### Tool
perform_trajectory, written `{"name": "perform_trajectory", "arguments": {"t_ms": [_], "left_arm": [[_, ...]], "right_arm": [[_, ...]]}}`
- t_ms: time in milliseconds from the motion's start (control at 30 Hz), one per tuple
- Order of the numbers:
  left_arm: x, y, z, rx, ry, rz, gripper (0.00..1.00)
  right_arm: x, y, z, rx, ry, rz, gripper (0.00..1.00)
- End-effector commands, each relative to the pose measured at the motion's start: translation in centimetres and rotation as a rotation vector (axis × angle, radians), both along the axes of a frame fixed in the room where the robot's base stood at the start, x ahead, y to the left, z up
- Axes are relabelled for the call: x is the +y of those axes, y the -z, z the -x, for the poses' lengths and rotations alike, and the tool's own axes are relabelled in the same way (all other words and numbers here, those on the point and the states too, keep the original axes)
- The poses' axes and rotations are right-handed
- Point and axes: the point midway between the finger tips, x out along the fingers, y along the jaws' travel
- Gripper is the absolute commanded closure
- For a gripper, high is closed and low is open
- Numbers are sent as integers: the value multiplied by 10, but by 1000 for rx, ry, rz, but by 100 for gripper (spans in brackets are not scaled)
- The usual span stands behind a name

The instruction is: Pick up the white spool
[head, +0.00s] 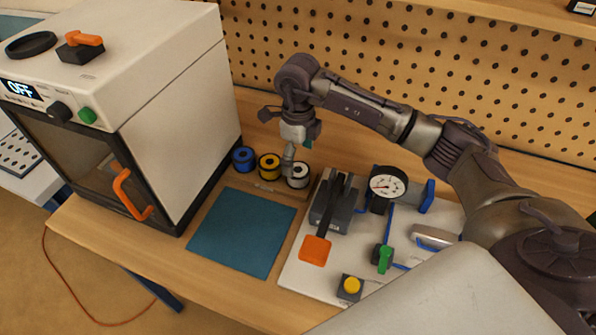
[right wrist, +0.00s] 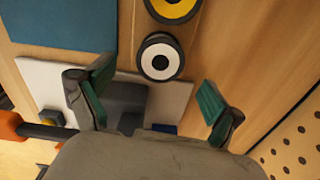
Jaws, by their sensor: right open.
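The white spool (head: 298,176) stands at the right end of a row of spools on the wooden bench in the head view. In the right wrist view the white spool (right wrist: 160,58) shows end-on, with a black rim and a dark centre, ahead of the fingers. My right gripper (head: 290,160) is above and beside the white spool in the head view, and hides part of it. In the right wrist view my right gripper (right wrist: 153,100) has its two green-padded fingers wide apart, with nothing between the pads. My left gripper is not in view.
A yellow spool (head: 268,166) and a blue spool (head: 243,159) stand left of the white one. A teal mat (head: 240,234) lies in front. A white board (head: 300,262) with a gauge (head: 388,187) and levers is to the right. A large oven-like machine (head: 185,110) stands left.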

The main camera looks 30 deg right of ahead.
Motion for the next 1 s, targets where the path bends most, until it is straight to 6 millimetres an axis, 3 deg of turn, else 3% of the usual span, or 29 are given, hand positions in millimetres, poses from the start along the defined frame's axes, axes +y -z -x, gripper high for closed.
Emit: {"name": "perform_trajectory", "arguments": {"t_ms": [233, 500, 733, 767, 1000], "left_arm": [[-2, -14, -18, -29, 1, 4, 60], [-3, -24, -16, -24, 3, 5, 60], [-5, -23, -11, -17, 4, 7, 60], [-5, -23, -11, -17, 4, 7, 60], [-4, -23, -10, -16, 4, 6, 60]], "right_arm": [[0, 20, 2, 6, 2, -1, 7], [0, 55, 1, 0, 1, -1, 7], [0, 58, 0, -1, 0, -1, 7], [0, 58, 0, -1, 0, -1, 9], [0, 58, 0, -2, 0, -1, 49]]}}
